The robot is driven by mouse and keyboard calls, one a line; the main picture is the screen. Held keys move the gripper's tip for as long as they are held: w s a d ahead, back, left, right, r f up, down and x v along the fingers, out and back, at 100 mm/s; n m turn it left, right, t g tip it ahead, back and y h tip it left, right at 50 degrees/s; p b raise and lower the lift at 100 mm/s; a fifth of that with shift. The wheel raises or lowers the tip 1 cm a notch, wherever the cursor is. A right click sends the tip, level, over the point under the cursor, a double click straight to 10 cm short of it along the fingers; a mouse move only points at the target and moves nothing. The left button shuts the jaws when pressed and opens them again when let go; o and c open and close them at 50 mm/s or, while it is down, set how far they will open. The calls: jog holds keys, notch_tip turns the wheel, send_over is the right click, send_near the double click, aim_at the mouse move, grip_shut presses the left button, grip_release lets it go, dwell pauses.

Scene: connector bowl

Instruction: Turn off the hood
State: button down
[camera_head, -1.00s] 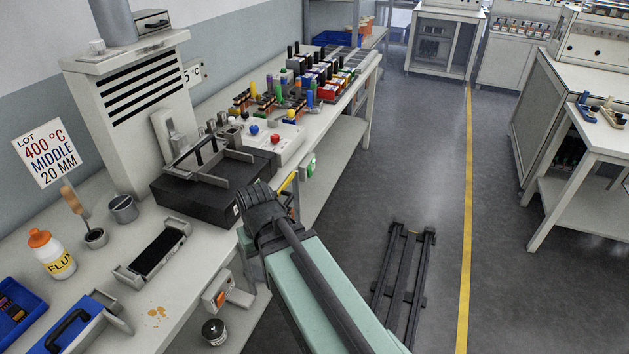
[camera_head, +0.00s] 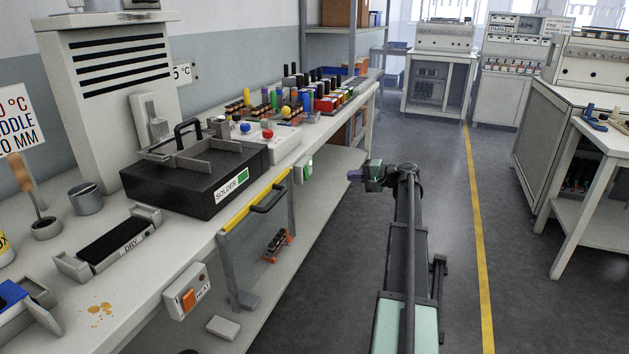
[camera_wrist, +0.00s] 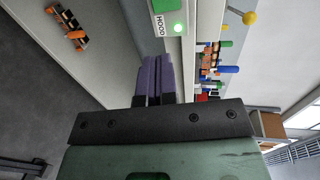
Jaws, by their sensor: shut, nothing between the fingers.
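The hood switch box (camera_head: 308,168) is a small pale box on the front edge of the bench, with a green part showing. In the wrist view the switch box (camera_wrist: 172,16) carries a HOOD label and a lit green light, cut by the top edge. The vented hood (camera_head: 112,85) stands at the back left. My gripper (camera_head: 355,175) is over the aisle, to the right of the switch box and apart from it. In the wrist view my gripper's purple fingers (camera_wrist: 154,62) are together and empty, pointing towards the box, just below it in the picture.
A black SOLDER unit (camera_head: 190,175) and a bench full of coloured connectors are on the left. A HEAT switch box (camera_head: 187,291) is on the bench front, near a yellow-edged frame with a handle (camera_head: 268,197). The aisle floor (camera_head: 430,130) is open.

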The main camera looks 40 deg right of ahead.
aim_at(308, 176)
jog(key=b+x, duration=0.2)
jog(key=x, duration=1.2)
jog(key=shift+w+b, duration=0.1)
jog(key=shift+b, duration=0.25)
jog(key=shift+a+f, duration=0.1)
jog(key=shift+a, duration=0.05)
